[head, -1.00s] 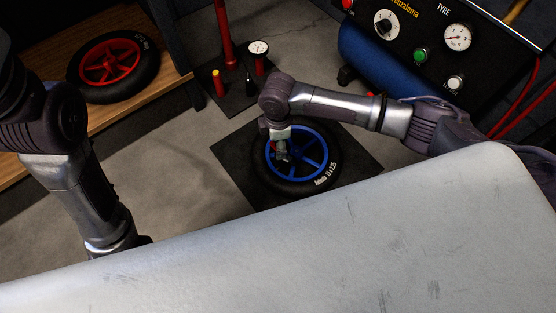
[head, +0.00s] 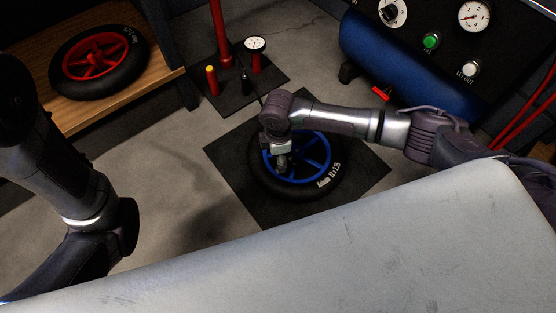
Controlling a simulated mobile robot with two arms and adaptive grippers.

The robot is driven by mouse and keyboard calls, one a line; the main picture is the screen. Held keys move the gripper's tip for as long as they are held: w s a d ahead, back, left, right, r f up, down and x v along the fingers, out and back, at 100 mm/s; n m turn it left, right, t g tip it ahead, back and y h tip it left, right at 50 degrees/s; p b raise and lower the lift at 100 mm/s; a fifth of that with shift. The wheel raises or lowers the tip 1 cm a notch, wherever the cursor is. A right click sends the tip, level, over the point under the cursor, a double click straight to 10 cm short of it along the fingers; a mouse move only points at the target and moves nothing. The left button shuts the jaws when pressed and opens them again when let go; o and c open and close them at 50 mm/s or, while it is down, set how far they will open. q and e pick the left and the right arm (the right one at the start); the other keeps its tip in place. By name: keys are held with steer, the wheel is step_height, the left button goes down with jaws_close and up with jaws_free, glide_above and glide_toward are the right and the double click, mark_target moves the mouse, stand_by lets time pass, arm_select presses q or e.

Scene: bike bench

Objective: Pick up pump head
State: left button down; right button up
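The floor pump has a red post (head: 219,35), a round gauge (head: 255,44) and a black base (head: 268,80). A small dark piece (head: 246,82) stands on the base; it may be the pump head, but it is too small to tell. A thin dark line, perhaps a hose, runs from there toward my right wrist. My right gripper (head: 282,164) points down over the left part of the blue-rimmed wheel (head: 318,150). Its fingers are dark and small, so their opening and any held thing cannot be made out. My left gripper is out of view.
The wheel lies flat on a black mat (head: 235,165). A red-rimmed wheel (head: 95,55) lies on a wooden bench (head: 150,85). A blue compressor (head: 375,55) with a control panel stands at the back right.

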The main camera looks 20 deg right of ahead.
jaws_close()
steer(key=shift+r, duration=0.15)
